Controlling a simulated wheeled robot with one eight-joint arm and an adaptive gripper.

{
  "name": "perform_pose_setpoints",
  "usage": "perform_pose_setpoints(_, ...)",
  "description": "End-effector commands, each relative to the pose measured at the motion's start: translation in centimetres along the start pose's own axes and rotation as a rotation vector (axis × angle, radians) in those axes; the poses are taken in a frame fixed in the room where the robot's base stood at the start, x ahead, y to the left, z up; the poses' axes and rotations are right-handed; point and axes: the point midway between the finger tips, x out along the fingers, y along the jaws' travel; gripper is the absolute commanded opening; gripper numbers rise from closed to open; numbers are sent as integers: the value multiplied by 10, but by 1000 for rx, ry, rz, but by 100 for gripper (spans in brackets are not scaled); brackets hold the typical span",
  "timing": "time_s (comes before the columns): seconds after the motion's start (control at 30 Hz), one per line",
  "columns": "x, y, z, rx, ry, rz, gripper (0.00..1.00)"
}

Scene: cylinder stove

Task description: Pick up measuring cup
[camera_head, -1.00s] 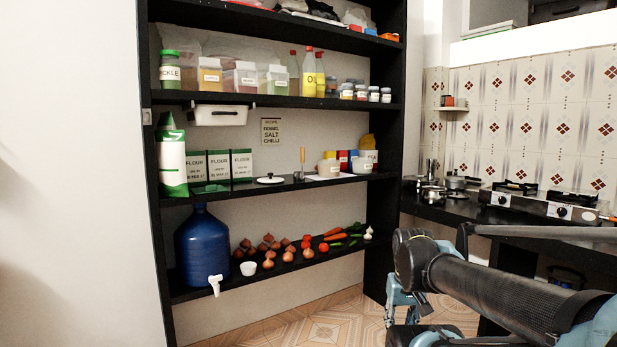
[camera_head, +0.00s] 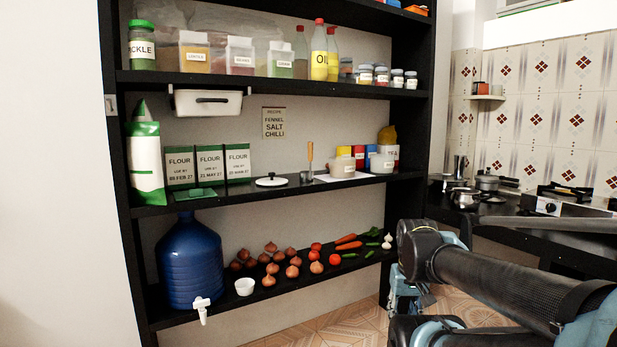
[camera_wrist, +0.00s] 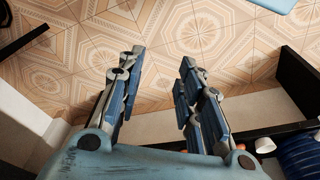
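A small metal cup with an upright wooden handle (camera_head: 308,175) stands on the middle shelf in the head view. It looks like the measuring cup, though it is small in the picture. A white lid with a black knob is to its left, and a pale tub is to its right. My gripper (camera_wrist: 161,62) is open and empty in the wrist view, its two fingers apart above the tiled floor. The cup does not show in the wrist view. In the head view my arm is at the lower right, away from the cup.
The black shelf unit (camera_head: 240,192) holds flour packs (camera_head: 209,166), a white lid (camera_head: 271,181), tubs (camera_head: 342,167), a blue water jug (camera_head: 190,262), a small white bowl (camera_head: 244,286) and vegetables. A black counter with a stove (camera_head: 560,205) is at right. The floor in front is clear.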

Motion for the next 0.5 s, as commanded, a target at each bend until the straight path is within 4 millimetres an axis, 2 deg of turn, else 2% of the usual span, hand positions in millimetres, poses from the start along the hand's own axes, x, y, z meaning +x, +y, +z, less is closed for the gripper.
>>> perform_pose_setpoints(0.17,0,0,0,0,0,0,33)
perform_pose_setpoints(0.23,0,0,0,2,0,-1,45)
perform_pose_setpoints(0.3,-8,-3,4,17,15,-14,45)
perform_pose_setpoints(0.37,-12,-9,-2,51,23,-39,45)
perform_pose_setpoints(0.5,-31,-39,-38,219,46,-168,45)
